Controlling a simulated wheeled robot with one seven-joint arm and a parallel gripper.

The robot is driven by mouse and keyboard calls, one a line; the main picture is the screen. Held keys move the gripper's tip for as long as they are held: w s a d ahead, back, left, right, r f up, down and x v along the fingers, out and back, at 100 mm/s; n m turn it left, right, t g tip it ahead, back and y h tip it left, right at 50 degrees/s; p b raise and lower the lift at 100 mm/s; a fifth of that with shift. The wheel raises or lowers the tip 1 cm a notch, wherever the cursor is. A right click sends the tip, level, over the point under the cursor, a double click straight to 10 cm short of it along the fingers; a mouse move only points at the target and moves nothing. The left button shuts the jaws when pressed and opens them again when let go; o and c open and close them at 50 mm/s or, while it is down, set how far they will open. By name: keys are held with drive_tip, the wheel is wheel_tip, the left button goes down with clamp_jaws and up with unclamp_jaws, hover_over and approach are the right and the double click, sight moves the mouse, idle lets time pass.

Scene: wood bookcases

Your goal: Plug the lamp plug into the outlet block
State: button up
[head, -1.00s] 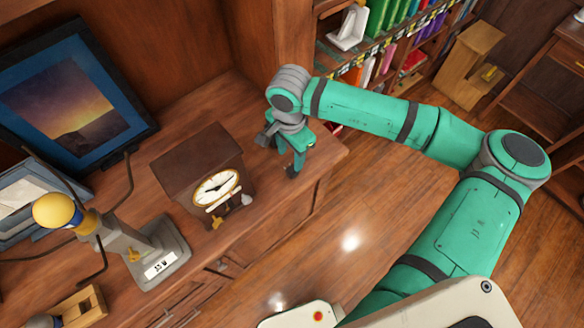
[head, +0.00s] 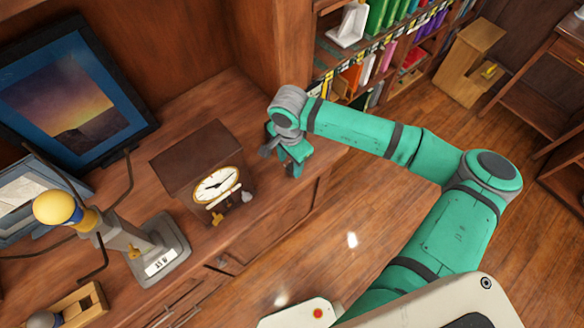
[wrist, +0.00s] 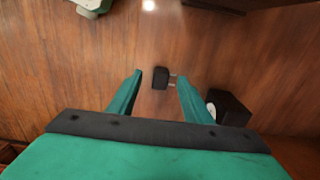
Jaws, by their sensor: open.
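In the wrist view a small black plug (wrist: 160,78) with two metal prongs toward the right shows between my two green fingertips. My gripper (wrist: 160,75) is open around its outline; whether the fingers touch it cannot be told. In the head view my gripper (head: 291,168) points down over the right end of the wooden cabinet top, right of the clock, and the plug is hidden or too small to tell. The lamp (head: 157,258) with a yellow bulb and grey base stands at the left. I cannot identify the outlet block with certainty.
A dark brown clock (head: 205,170) stands between lamp and gripper. A framed picture (head: 70,95) leans behind the lamp, and a small wooden holder (head: 92,297) sits at the lower left. A bookcase (head: 385,65) stands beyond my arm. The cabinet's front edge is close to the gripper.

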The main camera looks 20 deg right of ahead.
sight(290, 169)
wheel_tip(290, 169, down, 4)
drive_tip(key=shift+w+r, duration=0.15)
drive_tip(key=shift+r, duration=0.1)
drive_tip(key=shift+a+f, duration=0.15)
drive_tip(key=shift+f, duration=0.3)
drive_tip(key=shift+d, duration=0.25)
drive_tip(key=shift+c, duration=0.3)
drive_tip(key=shift+a, duration=0.1)
clamp_jaws()
drive_tip(key=shift+r, duration=0.1)
